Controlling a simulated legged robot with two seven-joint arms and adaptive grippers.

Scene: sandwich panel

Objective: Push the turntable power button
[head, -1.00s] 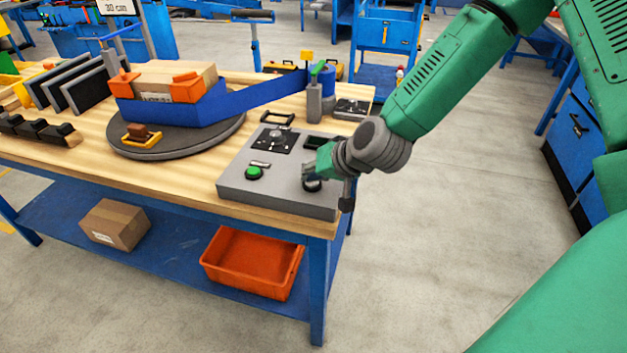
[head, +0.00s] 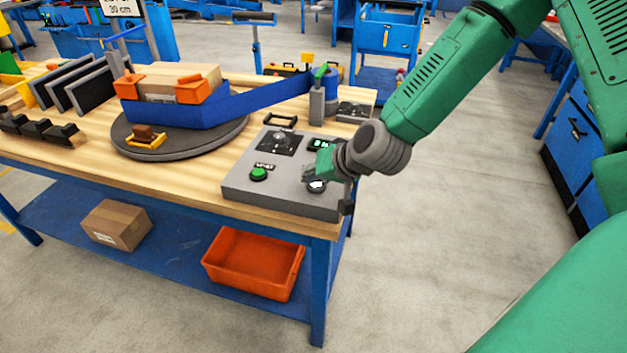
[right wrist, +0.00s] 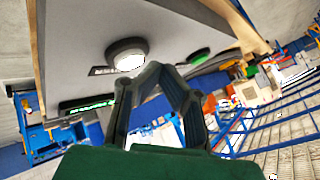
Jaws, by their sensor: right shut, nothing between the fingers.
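The turntable (head: 185,150) is a dark grey disc on the wooden bench, carrying a box with orange corner pieces and blue film around it. Its grey control box (head: 275,197) sits at the bench's front right corner. A round button, lit white (head: 317,186), is on the box's right side; it also shows in the right wrist view (right wrist: 128,59). A green button (head: 258,174) is to its left. The small display (head: 320,144) is lit green. My right gripper (head: 309,175) is shut and empty, right by the white button; contact cannot be told. My left gripper is out of view.
A dial (head: 281,138) stands on the control box behind the buttons. A grey post with a blue film roll (head: 331,82) is behind it. An orange bin (head: 250,266) and a carton (head: 116,224) lie on the lower shelf. Floor to the right is clear.

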